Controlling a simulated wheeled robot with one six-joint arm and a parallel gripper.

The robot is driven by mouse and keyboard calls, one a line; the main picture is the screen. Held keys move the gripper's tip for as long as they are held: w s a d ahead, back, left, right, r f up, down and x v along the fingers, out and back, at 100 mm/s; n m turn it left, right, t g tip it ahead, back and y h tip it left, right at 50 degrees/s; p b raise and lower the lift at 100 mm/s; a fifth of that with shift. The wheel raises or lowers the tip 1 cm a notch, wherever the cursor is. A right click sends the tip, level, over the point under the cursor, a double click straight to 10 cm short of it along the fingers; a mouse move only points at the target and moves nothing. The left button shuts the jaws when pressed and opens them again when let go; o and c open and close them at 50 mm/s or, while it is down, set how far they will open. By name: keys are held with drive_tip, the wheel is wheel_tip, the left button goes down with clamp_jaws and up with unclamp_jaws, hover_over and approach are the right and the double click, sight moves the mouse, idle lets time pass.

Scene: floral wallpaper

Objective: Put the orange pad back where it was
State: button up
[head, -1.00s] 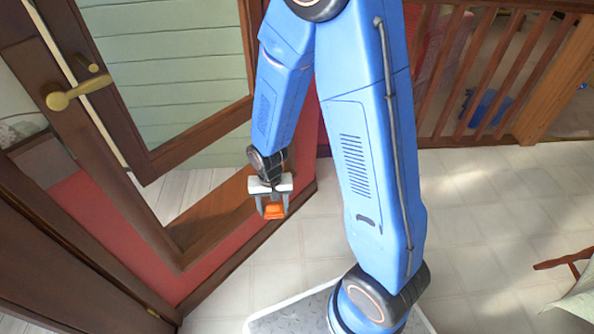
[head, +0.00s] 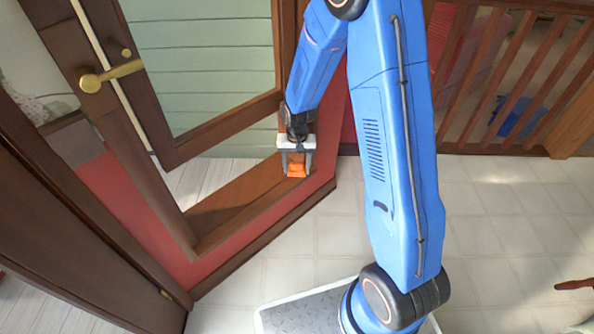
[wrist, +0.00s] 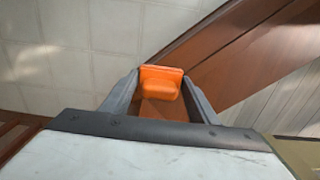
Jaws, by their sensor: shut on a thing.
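The orange pad (head: 296,170) is a small orange block between the fingers of my gripper (head: 296,163). In the wrist view the orange pad (wrist: 161,82) sits between the two grey fingertips of my gripper (wrist: 162,84), with a wider flat edge at its far side. My gripper is shut on it. In the head view the pad appears over or close to the brown wooden sill (head: 240,203); I cannot tell whether it touches the sill.
A wooden-framed window or door with a brass handle (head: 110,75) stands at the left. A red wall (head: 130,210) runs below the sill. A wooden railing (head: 510,75) is at the back right. The pale tiled floor (head: 500,200) is mostly clear.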

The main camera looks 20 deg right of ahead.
sight(297, 171)
drive_tip(key=shift+w+d, duration=0.1)
drive_tip(key=shift+w, duration=0.35)
drive_tip(key=shift+w+d+f, duration=0.1)
drive_tip(key=shift+w+f, duration=0.05)
drive_tip(key=shift+f, duration=0.75)
drive_tip(key=shift+w+f, duration=0.15)
drive_tip(key=shift+f, duration=0.7)
drive_tip(key=o, duration=1.2)
drive_tip(key=shift+f, duration=0.15)
drive_tip(key=shift+c, duration=0.2)
